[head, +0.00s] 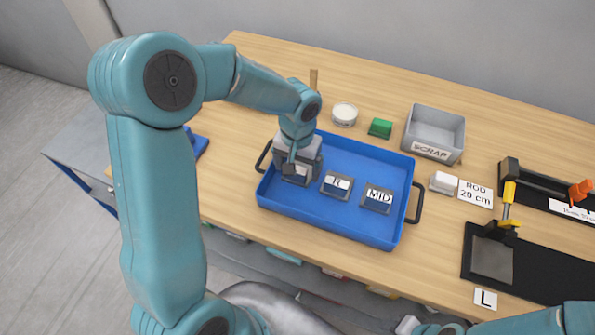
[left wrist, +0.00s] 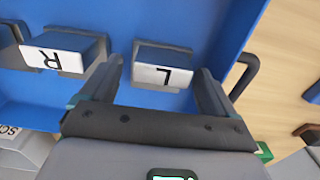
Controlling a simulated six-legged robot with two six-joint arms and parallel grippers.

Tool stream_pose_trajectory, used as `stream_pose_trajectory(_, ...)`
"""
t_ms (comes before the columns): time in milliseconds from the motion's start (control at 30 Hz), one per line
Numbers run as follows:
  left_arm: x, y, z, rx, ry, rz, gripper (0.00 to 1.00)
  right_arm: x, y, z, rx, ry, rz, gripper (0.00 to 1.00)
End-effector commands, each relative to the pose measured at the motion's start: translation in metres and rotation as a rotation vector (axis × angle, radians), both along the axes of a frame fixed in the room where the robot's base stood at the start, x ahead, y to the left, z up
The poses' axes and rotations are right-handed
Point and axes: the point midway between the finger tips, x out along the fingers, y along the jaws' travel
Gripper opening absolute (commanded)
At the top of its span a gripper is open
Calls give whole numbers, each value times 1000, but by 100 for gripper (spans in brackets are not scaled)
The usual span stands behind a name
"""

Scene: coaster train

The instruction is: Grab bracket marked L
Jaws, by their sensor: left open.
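The bracket marked L (left wrist: 163,72) is a grey block with a white label, at the left end of the blue tray (head: 355,229). My left gripper (head: 296,170) is over it and hides most of it in the head view. In the left wrist view the open fingers stand on either side of bracket L, with gaps showing at both sides. The bracket marked R (head: 337,185) and the bracket marked MID (head: 377,198) lie to its right in the tray. My right arm shows only in part at the bottom right, its gripper out of sight.
A grey SCRAP bin (head: 434,133), a green block (head: 380,128) and a white round tub (head: 344,115) stand behind the tray. A white block (head: 442,182) and a black fixture with a yellow clamp (head: 508,205) are to the right. A card marked L (head: 485,299) lies near the front edge.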

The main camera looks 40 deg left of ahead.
Motion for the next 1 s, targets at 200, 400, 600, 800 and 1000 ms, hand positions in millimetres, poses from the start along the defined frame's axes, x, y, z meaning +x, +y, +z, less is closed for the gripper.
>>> stream_pose_trajectory(200, 0, 0, 0, 0, 0, 0, 28, 0, 0, 0, 0, 0, 0, 34)
stream_pose_trajectory(400, 0, 0, 1, 0, -1, 0, 14, 0, 0, 0, 0, 0, 0, 34)
stream_pose_trajectory(600, 1, 0, 7, 1, -2, 1, 14, 0, 0, 0, 0, 0, 0, 34)
stream_pose_trajectory(800, 1, 0, 36, 1, -7, 1, 14, 0, 0, -2, 0, 0, 0, 34)
stream_pose_trajectory(1000, 1, 0, 93, 0, -10, 1, 14, 0, 0, -4, 0, 0, 0, 34)
